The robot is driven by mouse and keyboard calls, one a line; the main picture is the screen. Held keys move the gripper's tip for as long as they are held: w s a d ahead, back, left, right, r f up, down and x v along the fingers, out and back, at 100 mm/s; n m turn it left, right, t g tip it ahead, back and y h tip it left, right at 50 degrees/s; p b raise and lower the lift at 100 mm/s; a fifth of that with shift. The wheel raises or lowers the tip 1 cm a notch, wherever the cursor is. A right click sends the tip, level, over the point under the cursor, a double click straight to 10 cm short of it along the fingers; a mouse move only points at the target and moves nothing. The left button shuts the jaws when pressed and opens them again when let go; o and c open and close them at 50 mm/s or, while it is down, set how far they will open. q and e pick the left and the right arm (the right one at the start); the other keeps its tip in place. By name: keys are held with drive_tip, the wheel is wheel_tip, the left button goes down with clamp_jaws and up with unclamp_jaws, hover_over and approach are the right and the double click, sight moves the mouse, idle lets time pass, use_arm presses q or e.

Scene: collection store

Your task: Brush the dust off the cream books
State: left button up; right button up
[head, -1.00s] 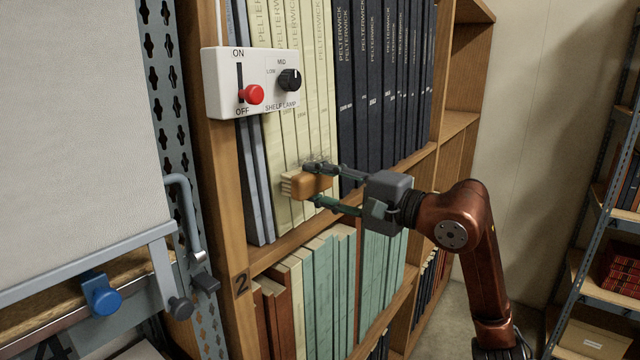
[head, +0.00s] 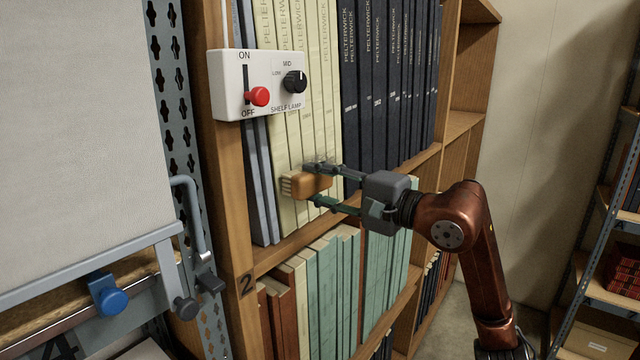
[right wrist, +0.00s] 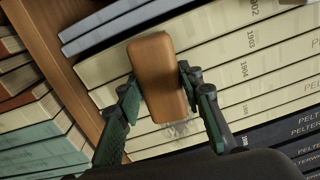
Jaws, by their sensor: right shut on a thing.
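The cream books (head: 322,120) stand upright in a row on the upper shelf, between grey-blue books and dark blue ones. They also show in the right wrist view (right wrist: 220,50), with years on their spines. My right gripper (head: 318,186) is shut on an orange-brown brush (head: 310,184), one finger on each side of it. In the head view the brush's pale bristles face the lower part of the cream spines. In the right wrist view the brush (right wrist: 157,70) lies over the spines, and a greyish dust patch (right wrist: 178,130) shows beside its lower end. Whether the bristles touch cannot be told. My left gripper is out of view.
A white shelf lamp switch box (head: 259,85) with a red lever and black knob is fixed to the shelf upright, left above my gripper.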

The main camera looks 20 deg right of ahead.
drive_tip(key=shift+w+a, duration=0.2)
drive_tip(key=shift+w, duration=0.05)
drive_tip(key=shift+d, duration=0.15)
